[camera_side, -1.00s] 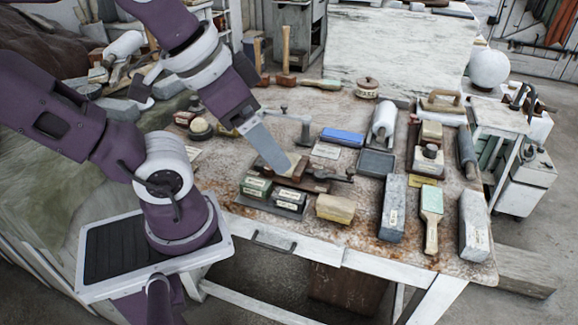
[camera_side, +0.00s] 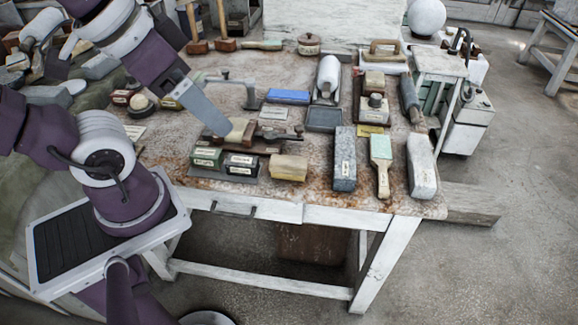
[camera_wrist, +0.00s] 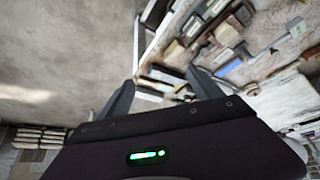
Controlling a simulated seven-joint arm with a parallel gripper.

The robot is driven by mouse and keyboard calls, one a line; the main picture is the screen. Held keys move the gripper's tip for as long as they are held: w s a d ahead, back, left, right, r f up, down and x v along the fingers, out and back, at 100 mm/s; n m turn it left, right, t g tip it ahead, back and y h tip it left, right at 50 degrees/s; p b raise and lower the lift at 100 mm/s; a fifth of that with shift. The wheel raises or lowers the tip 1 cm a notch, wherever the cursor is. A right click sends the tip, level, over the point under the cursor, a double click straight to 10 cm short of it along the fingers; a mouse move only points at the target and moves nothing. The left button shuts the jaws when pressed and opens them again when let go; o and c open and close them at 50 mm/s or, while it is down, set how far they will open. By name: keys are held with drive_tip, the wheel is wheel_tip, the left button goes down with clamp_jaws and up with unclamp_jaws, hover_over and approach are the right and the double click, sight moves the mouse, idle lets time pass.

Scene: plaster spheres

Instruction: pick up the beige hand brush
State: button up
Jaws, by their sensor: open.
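The likeliest beige hand brush is the paddle-shaped one (camera_side: 382,180) with a beige handle and pale green head. It lies near the front right of the table, handle toward the front edge, between a grey block and a whitish block. My gripper (camera_side: 219,131) is well to its left, above the cluttered middle of the table. One grey finger shows in the side view; the other is hidden. In the wrist view my gripper (camera_wrist: 161,86) has its two fingers apart, with nothing held between them. I cannot pick out the brush in that tilted view.
The grey block (camera_side: 344,160) and whitish block (camera_side: 421,165) flank the brush closely. A yellowish block (camera_side: 288,168) and small labelled boxes (camera_side: 225,161) lie near my gripper. A blue block (camera_side: 288,96) and white roller (camera_side: 327,76) are behind. The table (camera_side: 312,190) has little bare room.

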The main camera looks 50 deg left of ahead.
drive_tip(key=shift+c, duration=0.8)
